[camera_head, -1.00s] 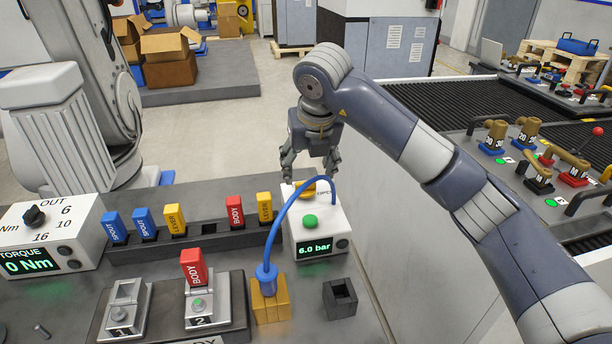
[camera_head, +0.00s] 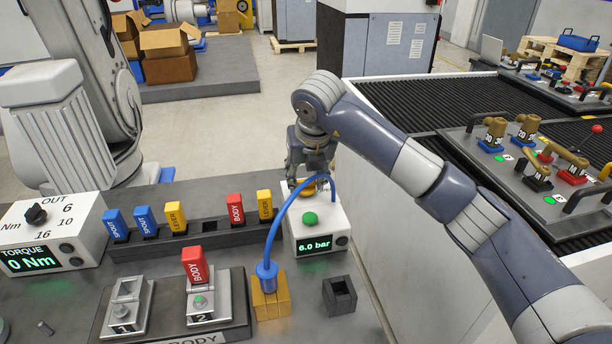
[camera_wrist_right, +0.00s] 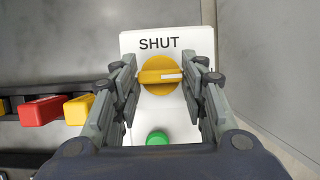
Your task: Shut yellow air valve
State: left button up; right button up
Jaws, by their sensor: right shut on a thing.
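The yellow air valve (camera_head: 309,187) is a round knob on top of a white box (camera_head: 330,222) whose display reads 6.0 bar. In the right wrist view the knob (camera_wrist_right: 158,84) has a raised bar lying across the picture, its white mark towards the right. The word SHUT stands above the knob, and a label at the right is mostly hidden by a finger. My right gripper (camera_head: 311,178) is over the box, its fingers shut on the knob from both sides. My left gripper is not in view.
A blue hose (camera_head: 276,232) arches from the box to a brass block (camera_head: 270,304), close by my right gripper. A rack (camera_head: 190,241) with red, yellow and blue pieces stands left of the box. A green button (camera_head: 310,219) is in front of the knob.

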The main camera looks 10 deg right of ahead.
jog(key=shift+d+n+b, duration=0.1)
jog(key=shift+n+b, duration=0.2)
jog(key=shift+n, duration=0.1)
jog(key=shift+f+n+y+b, duration=0.1)
jog(key=shift+n+y+b, duration=0.25)
jog(key=shift+n, duration=0.25)
jog(key=shift+w+d+n+y, duration=0.1)
jog(key=shift+n+y, duration=0.25)
jog(key=shift+n, duration=0.45)
jog(key=n+y, duration=0.1)
jog(key=n, duration=0.2)
jog(key=shift+n+g+b, duration=0.3)
jog(key=shift+b, duration=0.05)
jog(key=n, duration=0.1)
jog(key=n+y, duration=0.1)
jog(key=shift+w+d+r+n+g+p, duration=0.1)
jog(key=shift+r+n+g+p, duration=0.1)
jog(key=shift+n+g+p, duration=0.15)
jog(key=n+g+p, duration=0.1)
jog(key=n, duration=0.1)
jog(key=shift+n+y, duration=0.35)
jog(key=shift+y, duration=0.05)
jog(key=n+g+p, duration=0.1)
jog(key=n, duration=0.1)
jog(key=n+g, duration=0.1)
jog(key=n, duration=0.2)
jog(key=shift+w+p, duration=0.15)
jog(key=shift+p, duration=0.2)
jog(key=shift+f+n, duration=0.1)
jog(key=shift+n, duration=0.2)
